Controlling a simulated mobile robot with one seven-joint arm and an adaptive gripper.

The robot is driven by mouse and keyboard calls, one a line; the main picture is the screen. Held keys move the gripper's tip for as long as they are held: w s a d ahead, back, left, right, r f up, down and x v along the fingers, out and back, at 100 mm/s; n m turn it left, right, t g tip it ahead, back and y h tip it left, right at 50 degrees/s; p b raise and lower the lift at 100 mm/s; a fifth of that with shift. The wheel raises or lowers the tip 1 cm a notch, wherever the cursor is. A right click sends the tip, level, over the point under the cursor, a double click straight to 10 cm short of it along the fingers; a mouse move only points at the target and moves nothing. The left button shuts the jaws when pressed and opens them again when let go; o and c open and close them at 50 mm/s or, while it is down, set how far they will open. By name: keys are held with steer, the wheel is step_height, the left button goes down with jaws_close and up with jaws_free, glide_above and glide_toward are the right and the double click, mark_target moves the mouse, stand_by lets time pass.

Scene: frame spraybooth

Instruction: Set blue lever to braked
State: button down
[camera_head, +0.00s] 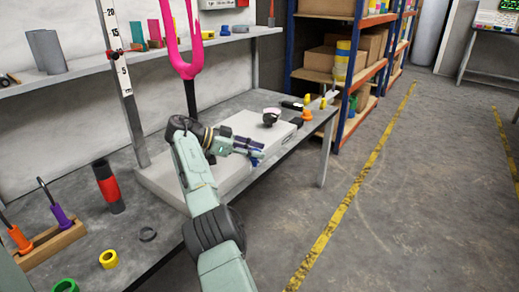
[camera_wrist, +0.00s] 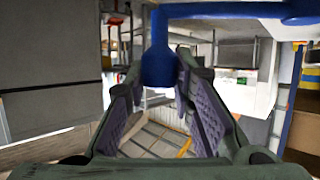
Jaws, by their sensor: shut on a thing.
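The blue lever (camera_wrist: 157,62) shows in the wrist view as a rounded blue piece hanging from a blue horizontal bar, between the purple finger pads. My gripper (camera_wrist: 160,105) is shut on it. In the head view my gripper (camera_head: 256,152) is at the front edge of a light grey box (camera_head: 165,180) on the workbench, with a small dark blue part showing at the fingers. My arm and gripper hide most of the lever there, and I cannot tell whether it stands at braked.
On the workbench (camera_head: 90,243) are a red and black cylinder (camera_head: 106,183), a tool rack (camera_head: 50,243) and yellow and green rings. A pink fork (camera_head: 186,60) stands upright behind my arm. Shelving with boxes (camera_head: 320,58) is further back. The floor (camera_head: 400,200) at right is clear.

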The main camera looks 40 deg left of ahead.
steer(key=shift+s+a, duration=0.2)
stand_by(0.5)
steer(key=c, duration=1.3)
jaws_free()
steer(key=shift+c, duration=0.2)
steer(key=shift+d, duration=0.1)
step_height(320, 180, up, 10)
